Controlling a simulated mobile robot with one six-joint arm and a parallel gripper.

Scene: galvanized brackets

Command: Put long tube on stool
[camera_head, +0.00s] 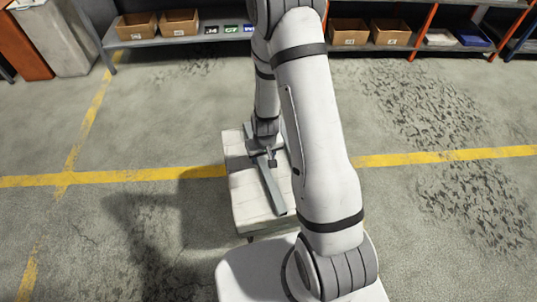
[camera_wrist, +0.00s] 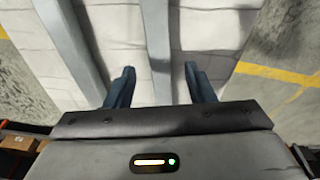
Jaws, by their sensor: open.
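A pale, plank-topped low stand (camera_head: 248,205), the only stool-like thing in view, is below my arm; its top (camera_wrist: 212,30) fills much of the wrist view. A long grey tube (camera_head: 271,188) lies on the top, slanting toward me. In the wrist view two grey bars show: one at the left (camera_wrist: 68,45) and one in the middle (camera_wrist: 160,50), running between my fingers. I cannot tell which of them is the long tube. My gripper (camera_wrist: 158,85) is open, its two dark fingers apart on either side of the middle bar; in the head view it is partly hidden by my arm.
A shelf (camera_head: 185,42) with cardboard boxes (camera_head: 180,22) runs along the back. A pale bin (camera_head: 55,38) stands at the back left. Yellow lines (camera_head: 120,177) cross the concrete floor, which is clear on both sides of the stand.

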